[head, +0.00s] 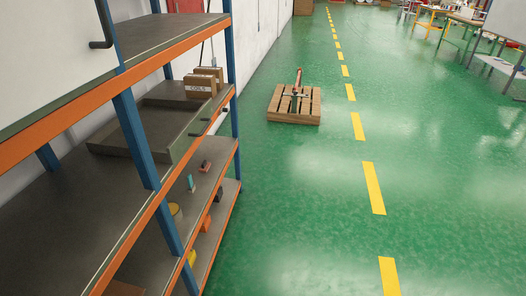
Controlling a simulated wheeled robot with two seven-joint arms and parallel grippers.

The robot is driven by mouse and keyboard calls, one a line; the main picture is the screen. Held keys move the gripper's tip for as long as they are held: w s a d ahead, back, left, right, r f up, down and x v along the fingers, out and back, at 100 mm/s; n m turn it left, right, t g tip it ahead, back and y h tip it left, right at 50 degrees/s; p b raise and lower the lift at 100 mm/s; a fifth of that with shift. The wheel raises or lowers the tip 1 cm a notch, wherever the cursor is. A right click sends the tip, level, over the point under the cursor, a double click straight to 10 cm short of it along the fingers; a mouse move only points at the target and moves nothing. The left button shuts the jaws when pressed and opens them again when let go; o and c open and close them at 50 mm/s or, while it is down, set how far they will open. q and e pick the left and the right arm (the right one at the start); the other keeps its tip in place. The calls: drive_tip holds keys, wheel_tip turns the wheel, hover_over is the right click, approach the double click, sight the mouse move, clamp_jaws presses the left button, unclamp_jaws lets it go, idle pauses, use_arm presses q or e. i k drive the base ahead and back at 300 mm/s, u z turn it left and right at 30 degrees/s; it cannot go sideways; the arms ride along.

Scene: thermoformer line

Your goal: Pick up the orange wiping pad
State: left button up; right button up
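No gripper of mine shows in the head view. A small orange block-like thing (207,223) sits on the lower shelf of the rack at the left, near its front edge. A small reddish and dark thing (205,166) lies on the shelf above it. Both are too small to tell which, if either, is the orange wiping pad. Nothing is seen touching either one.
The rack has blue posts (135,140) and orange beams. Its shelves hold a grey tray (127,139), boxes (200,86), a teal-and-white item (191,183) and a yellow can (175,210). A wooden pallet (275,117) stands on the open green floor (300,220).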

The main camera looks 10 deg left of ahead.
sight(205, 166)
drive_tip(key=z, duration=0.6)
drive_tip(key=i, duration=2.15)
drive_tip(key=u, duration=0.55)
drive_tip(key=i, duration=1.35)
drive_tip(key=u, duration=1.3)
